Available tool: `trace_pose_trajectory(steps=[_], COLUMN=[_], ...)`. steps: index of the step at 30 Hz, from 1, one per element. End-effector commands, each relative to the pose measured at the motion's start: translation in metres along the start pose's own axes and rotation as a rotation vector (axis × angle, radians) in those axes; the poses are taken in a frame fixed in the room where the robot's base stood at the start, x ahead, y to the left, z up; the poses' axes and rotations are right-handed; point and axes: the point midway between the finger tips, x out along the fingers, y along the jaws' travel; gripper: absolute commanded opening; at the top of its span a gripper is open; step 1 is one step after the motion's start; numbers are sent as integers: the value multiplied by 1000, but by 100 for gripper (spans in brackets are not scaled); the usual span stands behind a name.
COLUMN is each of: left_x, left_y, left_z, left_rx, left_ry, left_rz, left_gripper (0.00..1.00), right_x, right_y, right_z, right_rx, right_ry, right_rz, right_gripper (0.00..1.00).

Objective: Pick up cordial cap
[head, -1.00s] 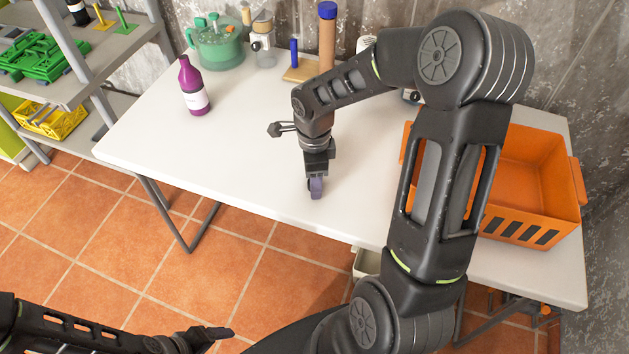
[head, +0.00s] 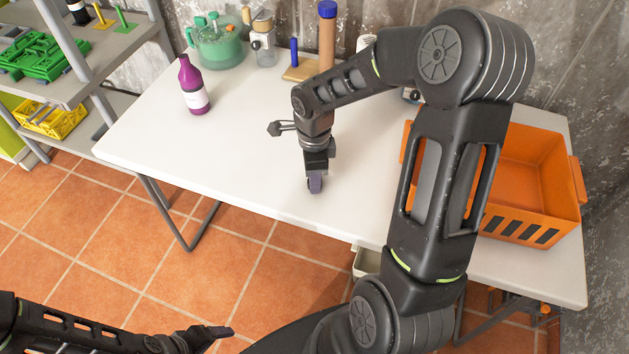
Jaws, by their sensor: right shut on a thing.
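The cordial cap (head: 315,185) is a small purple piece low over the white table, near its front edge. My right gripper (head: 316,178) points down and is shut on the cap, which its fingers partly hide. I cannot tell whether the cap still touches the table. A purple cordial bottle (head: 194,86) with a white label stands upright on the table to the left, apart from the gripper. My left gripper (head: 218,333) is low at the bottom of the view, off the table over the floor; its jaws are not clear.
An orange crate (head: 577,190) stands at the table's right end, partly behind my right arm. A green pot (head: 216,42), a jar (head: 262,45) and a wooden stand with a post (head: 327,40) line the back. The white table (head: 240,150) is clear between bottle and gripper.

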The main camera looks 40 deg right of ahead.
Motion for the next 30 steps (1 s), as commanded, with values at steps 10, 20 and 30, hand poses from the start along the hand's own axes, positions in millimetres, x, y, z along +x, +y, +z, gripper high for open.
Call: trace_pose_trajectory(steps=[10,20,30], left_x=[0,0,4], left_y=[0,0,-2], left_z=[0,0,0], left_rx=[0,0,0], left_ry=[0,0,0], left_rz=[0,0,0], left_gripper=[79,79,79], right_x=[0,-6,-64], right_y=[0,-1,-2], right_z=[0,0,0], right_rx=[0,0,0], right_ry=[0,0,-1], right_rz=[0,-2,-6], right_gripper=[0,0,0])
